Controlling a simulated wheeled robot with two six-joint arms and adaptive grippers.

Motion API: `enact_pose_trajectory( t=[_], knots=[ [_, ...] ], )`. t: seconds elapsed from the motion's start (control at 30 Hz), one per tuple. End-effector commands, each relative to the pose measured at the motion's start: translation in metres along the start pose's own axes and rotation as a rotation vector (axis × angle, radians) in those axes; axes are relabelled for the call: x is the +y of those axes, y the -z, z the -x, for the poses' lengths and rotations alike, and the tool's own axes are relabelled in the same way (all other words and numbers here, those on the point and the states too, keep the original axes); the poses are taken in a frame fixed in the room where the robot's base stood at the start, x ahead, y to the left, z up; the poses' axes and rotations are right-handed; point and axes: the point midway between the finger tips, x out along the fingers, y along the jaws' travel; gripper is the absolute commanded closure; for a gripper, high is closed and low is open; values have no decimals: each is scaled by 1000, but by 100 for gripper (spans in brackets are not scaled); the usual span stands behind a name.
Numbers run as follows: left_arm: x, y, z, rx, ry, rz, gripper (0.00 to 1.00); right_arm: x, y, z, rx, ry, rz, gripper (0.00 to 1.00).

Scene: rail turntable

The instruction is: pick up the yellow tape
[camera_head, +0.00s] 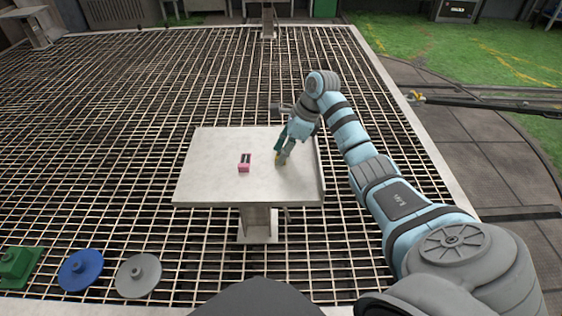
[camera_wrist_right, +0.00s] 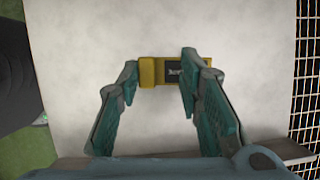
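The yellow tape (camera_wrist_right: 148,71) lies on the pale table, with a dark label on its middle, in the right wrist view. In the head view it is mostly hidden by my right gripper, with a small yellow patch (camera_head: 278,155) at the fingertips. My right gripper (camera_head: 281,158) points down over the right part of the table. In the wrist view its two teal fingers (camera_wrist_right: 160,68) are apart, one near the tape's left end and the other overlapping its right part. I cannot tell whether they touch it. My left gripper is not in view.
A pink object (camera_head: 244,164) with a dark top sits on the table (camera_head: 212,184), left of my right gripper. The table's left side is clear. Metal grating (camera_head: 110,130) surrounds it. A blue disc (camera_head: 80,270), a grey disc (camera_head: 138,274) and a green block (camera_head: 17,265) lie at lower left.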

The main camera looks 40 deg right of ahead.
Motion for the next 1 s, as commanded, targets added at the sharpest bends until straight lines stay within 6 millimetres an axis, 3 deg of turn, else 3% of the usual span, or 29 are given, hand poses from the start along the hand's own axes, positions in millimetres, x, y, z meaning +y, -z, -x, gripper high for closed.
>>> enact_pose_trajectory(
  t=[1.0],
  knots=[
    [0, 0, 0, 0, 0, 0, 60, 0, 2, -1, 4, 0, -3, 98]
  ],
)
